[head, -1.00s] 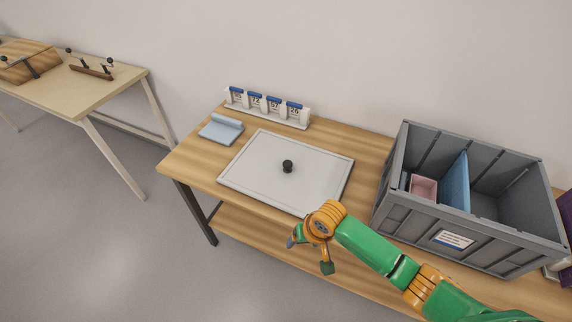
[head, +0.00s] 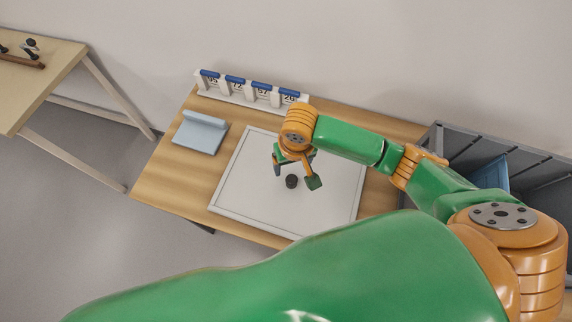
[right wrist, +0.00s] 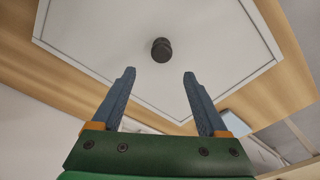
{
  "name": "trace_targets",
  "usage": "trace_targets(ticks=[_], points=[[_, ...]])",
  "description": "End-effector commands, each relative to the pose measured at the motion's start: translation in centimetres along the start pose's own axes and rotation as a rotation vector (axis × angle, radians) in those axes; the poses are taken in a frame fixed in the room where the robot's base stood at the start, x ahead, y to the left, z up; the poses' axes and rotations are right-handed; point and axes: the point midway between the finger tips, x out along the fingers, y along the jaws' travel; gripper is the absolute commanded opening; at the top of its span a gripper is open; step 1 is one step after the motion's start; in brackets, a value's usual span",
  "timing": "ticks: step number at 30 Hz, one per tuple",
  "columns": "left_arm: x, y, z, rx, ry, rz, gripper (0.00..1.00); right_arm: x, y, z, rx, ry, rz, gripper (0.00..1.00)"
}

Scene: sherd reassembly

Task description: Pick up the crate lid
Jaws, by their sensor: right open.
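The crate lid (head: 246,192) is a flat light-grey panel with a raised rim, lying on the wooden table. A black round knob (head: 292,181) stands at its middle. The lid (right wrist: 105,45) and knob (right wrist: 161,49) also show in the right wrist view. My right gripper (head: 296,180) is over the lid, close to the knob. In the right wrist view its two blue fingers (right wrist: 160,73) are apart and empty, with the knob just beyond the tips, between their lines. My left gripper is not in view.
A grey crate (head: 455,145) stands on the right, partly hidden by my arm. Another table (head: 40,75) is at the far left.

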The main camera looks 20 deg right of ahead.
Motion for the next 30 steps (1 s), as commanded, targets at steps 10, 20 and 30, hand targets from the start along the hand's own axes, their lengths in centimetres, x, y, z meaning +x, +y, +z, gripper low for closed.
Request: trace_targets(ticks=[10,20,30], points=[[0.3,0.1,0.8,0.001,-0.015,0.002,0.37,5.8,-0.1,0.3,-0.001,0.000,0.002,0.77],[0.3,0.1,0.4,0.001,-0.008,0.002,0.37,5.9,-0.1,0.2,-0.001,0.001,0.000,0.44],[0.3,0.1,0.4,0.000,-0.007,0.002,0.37,5.9,-0.1,0.2,-0.001,0.001,0.000,0.00]])
